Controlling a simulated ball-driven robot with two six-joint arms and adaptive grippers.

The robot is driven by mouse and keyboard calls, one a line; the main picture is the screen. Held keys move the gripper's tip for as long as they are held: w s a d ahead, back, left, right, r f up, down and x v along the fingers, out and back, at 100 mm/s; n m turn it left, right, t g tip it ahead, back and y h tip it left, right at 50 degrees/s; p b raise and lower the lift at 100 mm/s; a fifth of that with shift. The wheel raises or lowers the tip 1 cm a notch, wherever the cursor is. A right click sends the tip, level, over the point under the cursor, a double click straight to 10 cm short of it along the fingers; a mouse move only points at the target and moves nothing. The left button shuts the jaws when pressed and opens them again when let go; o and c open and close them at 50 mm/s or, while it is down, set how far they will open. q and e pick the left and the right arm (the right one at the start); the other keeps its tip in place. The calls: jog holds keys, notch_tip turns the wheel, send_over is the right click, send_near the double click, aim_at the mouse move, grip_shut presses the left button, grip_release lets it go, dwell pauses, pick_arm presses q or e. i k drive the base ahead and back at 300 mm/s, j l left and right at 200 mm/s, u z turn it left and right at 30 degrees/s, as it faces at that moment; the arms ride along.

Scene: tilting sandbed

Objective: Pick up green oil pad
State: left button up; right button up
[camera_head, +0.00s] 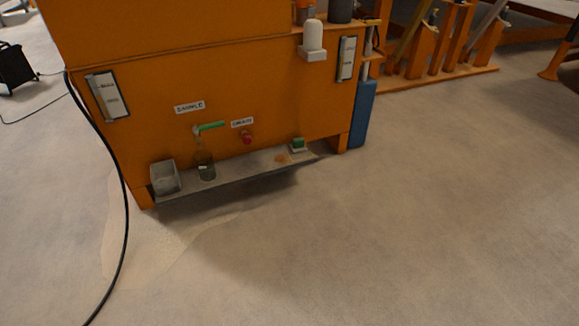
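A small green pad (298,143) sits at the right end of the low grey shelf (235,176) along the foot of the orange machine (220,75). It looks like a green block on a pale base; at this size I cannot tell whether the two are one piece. Neither of my grippers shows in the head view.
On the shelf are a grey bin (164,177), a glass jar (205,168) under a green-handled tap (209,127), and a brownish stain (284,158). A black cable (122,200) hangs at the left. A pale spill (150,245) lies on the floor; the floor (420,220) at right is clear.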

aim_at(298, 146)
jog(key=i+j+z, duration=0.4)
jog(key=j, duration=0.25)
jog(key=i+j+z, duration=0.2)
jog(key=i+j, duration=0.15)
jog(key=i+j+z, duration=0.15)
jog(key=j, duration=0.3)
jog(key=i+j+z, duration=0.2)
jog(key=j, duration=0.25)
jog(key=i, duration=0.5)
